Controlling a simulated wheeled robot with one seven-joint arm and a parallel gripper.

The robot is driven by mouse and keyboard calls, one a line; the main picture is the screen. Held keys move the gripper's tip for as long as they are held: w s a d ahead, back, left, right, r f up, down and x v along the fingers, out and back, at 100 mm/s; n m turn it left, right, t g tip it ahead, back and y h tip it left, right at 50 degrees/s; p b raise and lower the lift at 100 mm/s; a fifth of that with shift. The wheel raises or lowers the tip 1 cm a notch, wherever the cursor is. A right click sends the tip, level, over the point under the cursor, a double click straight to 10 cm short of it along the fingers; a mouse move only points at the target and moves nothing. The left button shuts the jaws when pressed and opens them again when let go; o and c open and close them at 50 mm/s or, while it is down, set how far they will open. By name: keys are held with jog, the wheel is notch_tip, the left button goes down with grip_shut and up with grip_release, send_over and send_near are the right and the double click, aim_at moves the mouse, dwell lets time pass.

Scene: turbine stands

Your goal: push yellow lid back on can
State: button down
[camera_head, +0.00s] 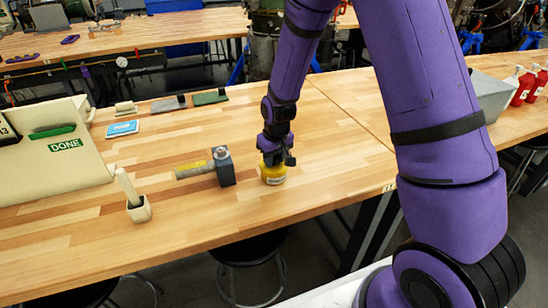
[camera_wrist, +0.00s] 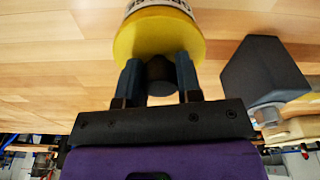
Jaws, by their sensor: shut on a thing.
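The can (camera_head: 273,180) stands upright on the wooden workbench, just under my gripper (camera_head: 272,157) in the head view. In the wrist view the can's white label with dark print (camera_wrist: 160,5) shows at the top edge. The yellow lid (camera_wrist: 160,38) is at the label's end nearest my gripper and looks seated against the can; I cannot tell whether it is fully down. My gripper (camera_wrist: 160,82) has its two fingers on either side of a dark round knob (camera_wrist: 160,70) at the lid's middle, shut on it. The fingertips touch or nearly touch the lid.
A mallet with a dark head (camera_head: 225,168) lies close left of the can; its head also shows in the wrist view (camera_wrist: 262,70). Further left are a brush in a holder (camera_head: 138,208) and a DONE bin (camera_head: 90,165). A grey bin (camera_head: 490,95) stands right. Bench front is clear.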

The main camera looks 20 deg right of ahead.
aim_at(275, 157)
jog(key=c, duration=0.9)
grip_release()
jog(key=shift+s+f, duration=0.3)
jog(key=shift+c, duration=0.9)
jog(key=shift+r, duration=0.25)
jog(key=o, duration=0.5)
jog(key=shift+r, duration=0.3)
jog(key=shift+o, duration=0.2)
jog(key=shift+s+d+r, duration=0.1)
jog(key=shift+s+r, duration=0.05)
jog(key=shift+r, duration=2.9)
